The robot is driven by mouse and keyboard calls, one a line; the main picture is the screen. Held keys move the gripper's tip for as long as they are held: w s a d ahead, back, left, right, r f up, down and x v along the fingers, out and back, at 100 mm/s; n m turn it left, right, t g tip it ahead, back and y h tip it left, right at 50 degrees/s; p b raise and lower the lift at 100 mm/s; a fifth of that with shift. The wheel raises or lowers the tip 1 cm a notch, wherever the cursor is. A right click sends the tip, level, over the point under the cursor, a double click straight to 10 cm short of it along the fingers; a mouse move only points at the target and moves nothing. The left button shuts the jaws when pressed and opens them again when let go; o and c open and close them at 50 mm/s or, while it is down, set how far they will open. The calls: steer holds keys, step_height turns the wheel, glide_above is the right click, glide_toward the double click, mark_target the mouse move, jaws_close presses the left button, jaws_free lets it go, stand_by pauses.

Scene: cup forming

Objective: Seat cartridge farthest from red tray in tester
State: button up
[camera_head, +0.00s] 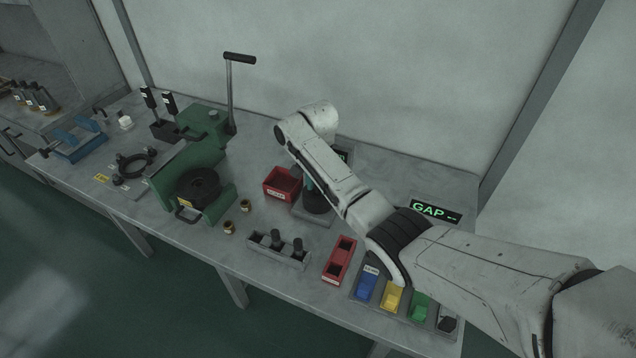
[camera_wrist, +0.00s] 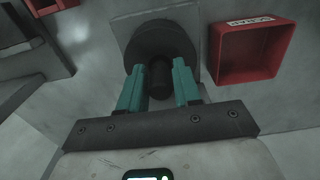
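A dark cylindrical cartridge (camera_wrist: 160,78) stands between the teal fingers of my gripper (camera_wrist: 159,72), which look closed on its sides. It is over the middle of the tester's round dark base (camera_wrist: 137,42); whether it is fully down cannot be told. In the head view my gripper (camera_head: 309,184) points down at the tester (camera_head: 316,203), partly hidden by my arm. The red tray (camera_head: 340,262), with two dark pockets, lies right of the rack.
A red scrap bin (camera_head: 282,184) stands close left of the tester and also shows in the wrist view (camera_wrist: 250,72). A green press (camera_head: 190,160) is farther left. Two small brass parts (camera_head: 229,227) lie before it. Coloured bins (camera_head: 392,297) sit under my arm. A display (camera_head: 436,211) reads GAP.

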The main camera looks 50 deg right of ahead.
steer(key=shift+o, duration=1.2)
steer(key=shift+r, duration=0.1)
step_height(320, 180, up, 12)
steer(key=p, duration=0.1)
steer(key=shift+s, duration=0.1)
